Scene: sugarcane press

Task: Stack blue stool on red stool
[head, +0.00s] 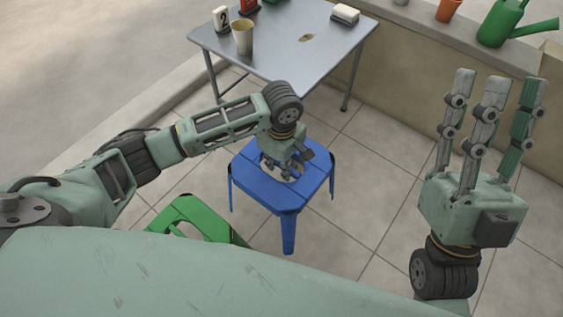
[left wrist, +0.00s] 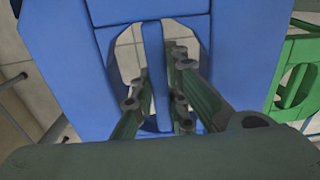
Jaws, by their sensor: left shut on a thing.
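The blue stool (head: 283,195) is upright in the middle of the head view, in front of the metal table. My left gripper (head: 281,170) reaches down onto its seat from above. In the left wrist view, its fingers (left wrist: 160,110) pass into the seat's openings and are shut on the blue stool's central bar (left wrist: 152,60). I cannot tell whether the stool's feet touch the floor. My right gripper (head: 492,105) is empty, with its fingers pointing up and spread apart. I see no red stool in either view.
A green stool (head: 190,217) stands left of the blue one, partly hidden by my body; it also shows in the left wrist view (left wrist: 297,75). The metal table (head: 290,55) holds a cup (head: 243,37) and other items. A low wall (head: 420,75) runs behind. Tiled floor is clear at right.

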